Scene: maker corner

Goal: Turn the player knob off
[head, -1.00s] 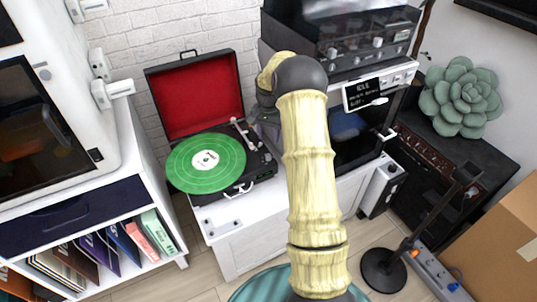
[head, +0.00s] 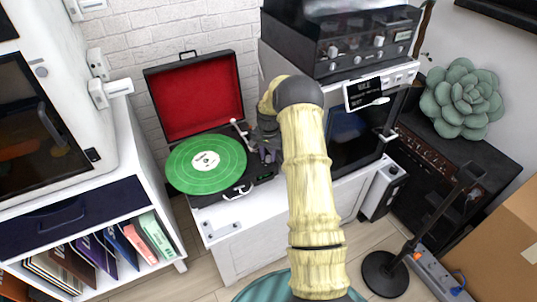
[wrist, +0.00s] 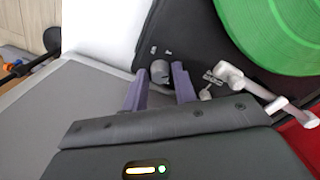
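The record player (head: 205,160) stands open on a white cabinet, with a red-lined lid and a green record. In the wrist view its small dark grey round knob (wrist: 160,72) sits on the black deck beside small printed labels. My gripper (wrist: 160,74) has its two purple fingers spread, one on each side of the knob. A narrow gap shows between fingers and knob; whether they touch is unclear. In the head view my gripper (head: 268,152) is at the player's right edge, partly hidden by my arm, and the knob is hidden.
The pale tonearm (wrist: 245,84) and green record (wrist: 275,30) lie close to the right finger in the wrist view. A dark-fronted machine (head: 355,135) stands just right of the player. The open lid (head: 195,95) rises behind.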

